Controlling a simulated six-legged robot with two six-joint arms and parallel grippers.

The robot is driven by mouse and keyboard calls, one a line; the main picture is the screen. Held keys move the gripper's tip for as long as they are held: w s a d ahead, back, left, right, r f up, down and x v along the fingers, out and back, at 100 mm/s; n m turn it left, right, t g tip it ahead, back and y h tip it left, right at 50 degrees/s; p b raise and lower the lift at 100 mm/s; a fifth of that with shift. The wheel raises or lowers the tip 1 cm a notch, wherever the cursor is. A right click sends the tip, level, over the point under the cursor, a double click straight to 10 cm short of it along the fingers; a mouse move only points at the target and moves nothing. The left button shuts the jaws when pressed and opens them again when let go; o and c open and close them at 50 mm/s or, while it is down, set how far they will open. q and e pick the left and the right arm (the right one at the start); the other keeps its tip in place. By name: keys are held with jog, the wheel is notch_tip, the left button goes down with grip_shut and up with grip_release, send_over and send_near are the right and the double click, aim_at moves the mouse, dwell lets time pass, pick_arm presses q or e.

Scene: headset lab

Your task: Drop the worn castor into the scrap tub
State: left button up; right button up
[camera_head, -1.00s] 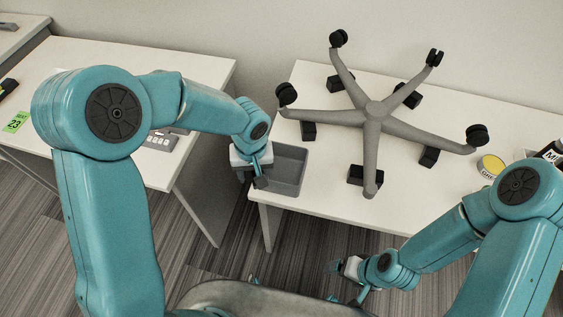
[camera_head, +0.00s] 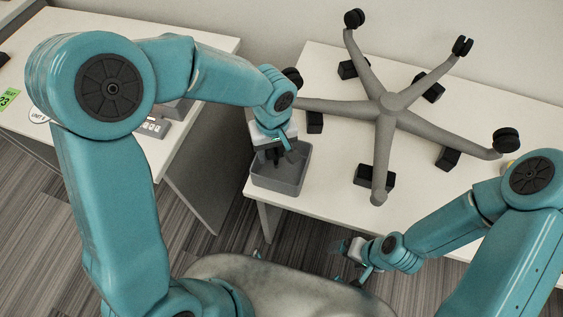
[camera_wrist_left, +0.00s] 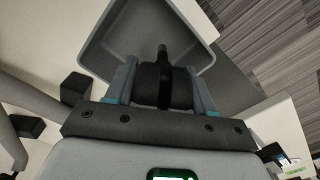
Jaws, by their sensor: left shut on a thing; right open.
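The black worn castor (camera_wrist_left: 163,85) is between the two fingers of my left gripper (camera_head: 279,156) in the left wrist view. That gripper is shut on it, over the grey scrap tub (camera_head: 275,184). In the left wrist view the tub (camera_wrist_left: 108,45) opens around and beyond the castor. I cannot tell how far the castor is above the tub's floor. In the head view the castor is mostly hidden by the gripper. My right gripper (camera_head: 350,249) is open and empty, low in front of the table.
The tub stands at the left front corner of a white table (camera_head: 330,175). A grey star-shaped chair base (camera_head: 391,104) with black castors rests there among several black blocks (camera_head: 375,177). Another white table (camera_head: 85,60) is at the left, with a gap between them.

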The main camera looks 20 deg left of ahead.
aim_at(275, 172)
pick_arm(q)
notch_tip(275, 172, down, 4)
jog(key=shift+r+b, duration=0.1)
jog(key=shift+b, duration=0.9)
jog(key=shift+f, duration=0.3)
jog(key=o, duration=1.2)
jog(key=shift+c, duration=0.2)
jog(key=shift+r, duration=0.1)
jog(key=shift+w+r, duration=0.1)
jog(key=shift+r, duration=0.2)
notch_tip(275, 172, up, 16)
jog(key=shift+d+f+p, duration=0.15)
jog(key=shift+f+p, duration=0.05)
jog(key=shift+p, duration=0.1)
